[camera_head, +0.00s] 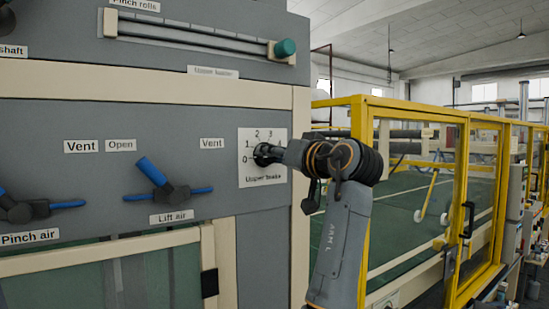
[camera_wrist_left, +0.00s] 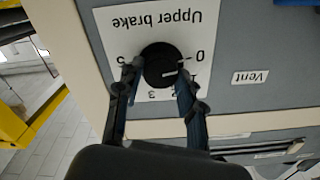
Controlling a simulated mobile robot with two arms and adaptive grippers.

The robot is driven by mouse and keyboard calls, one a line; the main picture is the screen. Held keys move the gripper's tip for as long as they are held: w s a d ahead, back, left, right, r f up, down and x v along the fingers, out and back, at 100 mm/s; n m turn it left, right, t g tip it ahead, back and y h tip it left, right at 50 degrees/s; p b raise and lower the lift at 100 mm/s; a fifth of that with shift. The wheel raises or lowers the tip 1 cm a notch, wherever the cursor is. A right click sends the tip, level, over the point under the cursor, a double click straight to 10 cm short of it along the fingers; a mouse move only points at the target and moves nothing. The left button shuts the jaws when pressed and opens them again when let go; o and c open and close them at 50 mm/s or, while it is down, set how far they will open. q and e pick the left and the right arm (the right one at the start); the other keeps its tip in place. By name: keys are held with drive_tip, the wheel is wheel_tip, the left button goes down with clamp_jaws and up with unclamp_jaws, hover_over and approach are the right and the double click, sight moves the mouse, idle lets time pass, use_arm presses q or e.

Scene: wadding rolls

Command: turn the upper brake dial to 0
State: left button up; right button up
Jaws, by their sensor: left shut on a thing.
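The upper brake dial is a round black knob (camera_wrist_left: 158,58) on a white plate (camera_wrist_left: 105,25) labelled "Upper brake". The plate also shows in the head view (camera_head: 262,181), with 0 at lower left and numbers rising clockwise. My left gripper (camera_wrist_left: 157,72) is shut on the dial, one finger on each side. In the head view the left gripper (camera_head: 266,153) reaches the plate from the right and hides much of the knob. A short pale mark shows on the knob's face in the wrist view, on the side toward 0 and 1; its exact reading is unclear. My right gripper is not in view.
Left of the plate, a lift air valve with a blue lever (camera_head: 151,171) and a pinch air valve (camera_head: 22,207) stick out of the grey panel. A rail with a green knob (camera_head: 285,48) runs above. Yellow guard frames (camera_head: 361,130) stand close at right.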

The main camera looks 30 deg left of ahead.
use_arm(q)
drive_tip(key=shift+f, duration=0.15)
idle(0.4)
drive_tip(key=o, duration=1.2)
drive_tip(key=shift+d, duration=0.1)
drive_tip(key=v, duration=1.1)
drive_tip(key=shift+s+d, duration=0.15)
drive_tip(key=shift+d, duration=0.2)
